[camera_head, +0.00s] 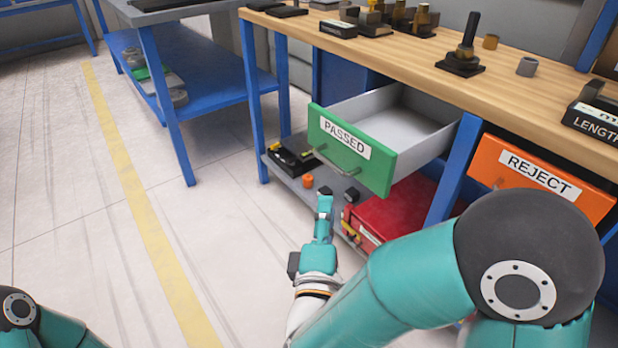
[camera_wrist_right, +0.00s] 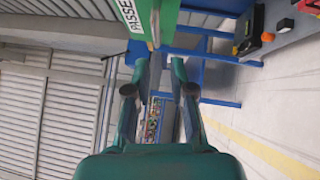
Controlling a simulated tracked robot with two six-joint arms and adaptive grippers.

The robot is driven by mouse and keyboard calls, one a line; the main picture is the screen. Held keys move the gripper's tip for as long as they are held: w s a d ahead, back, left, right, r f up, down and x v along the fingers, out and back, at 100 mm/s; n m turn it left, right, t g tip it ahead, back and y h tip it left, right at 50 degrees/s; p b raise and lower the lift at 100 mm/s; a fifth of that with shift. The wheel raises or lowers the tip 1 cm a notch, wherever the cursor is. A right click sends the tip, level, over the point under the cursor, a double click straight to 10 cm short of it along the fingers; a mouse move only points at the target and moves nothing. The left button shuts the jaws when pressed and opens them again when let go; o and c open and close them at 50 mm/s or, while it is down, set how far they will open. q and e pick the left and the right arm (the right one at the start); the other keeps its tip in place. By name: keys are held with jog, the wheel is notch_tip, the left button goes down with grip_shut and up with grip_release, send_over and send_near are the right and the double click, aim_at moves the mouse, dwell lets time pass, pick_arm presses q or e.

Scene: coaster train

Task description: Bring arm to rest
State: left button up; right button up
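The green-fronted PASSED drawer (camera_head: 385,172) stands pulled open and looks empty inside. Its front also shows at the top of the right wrist view (camera_wrist_right: 132,18). My right arm reaches forward from the lower right of the head view. Its right gripper (camera_head: 325,192) is just below and in front of the drawer's handle (camera_head: 338,164), seemingly apart from it. In the right wrist view, the two fingers (camera_wrist_right: 160,75) are spread with nothing between them. My left gripper is out of view; only part of my left arm shows at the lower left.
The orange REJECT drawer (camera_head: 545,180) is shut. The wooden workbench (camera_head: 400,52) carries dark fixtures and metal parts. Its lower shelf (camera_head: 287,178) holds a red box (camera_head: 390,212) and small items. A blue table (camera_head: 205,85) stands behind. The floor at left is clear.

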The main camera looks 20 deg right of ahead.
jog(key=w+d+f+g+h, duration=0.2)
jog(key=d+f+g, duration=0.2)
jog(key=d+f, duration=0.7)
notch_tip(320, 180, down, 13)
jog(key=m+g+y, duration=0.2)
jog(key=g+y, duration=0.1)
jog(key=s+a+f+m+g+y, duration=0.4)
jog(key=s+a+f+m, duration=0.15)
jog(key=f, duration=0.25)
jog(key=s+a+f+m+g+y, duration=0.3)
jog(key=s+a+f+m+y, duration=0.1)
jog(key=s+f, duration=0.4)
jog(key=s+a+f+m+g+y, duration=0.1)
jog(key=s+a+m+g+y, duration=0.15)
jog(key=s+m, duration=0.25)
notch_tip(320, 180, up, 33)
jog(key=p, duration=3.2)
jog(key=shift+a+m+g+p, duration=0.3)
jog(key=shift+m+g+p, duration=0.05)
jog(key=shift+g+p, duration=0.1)
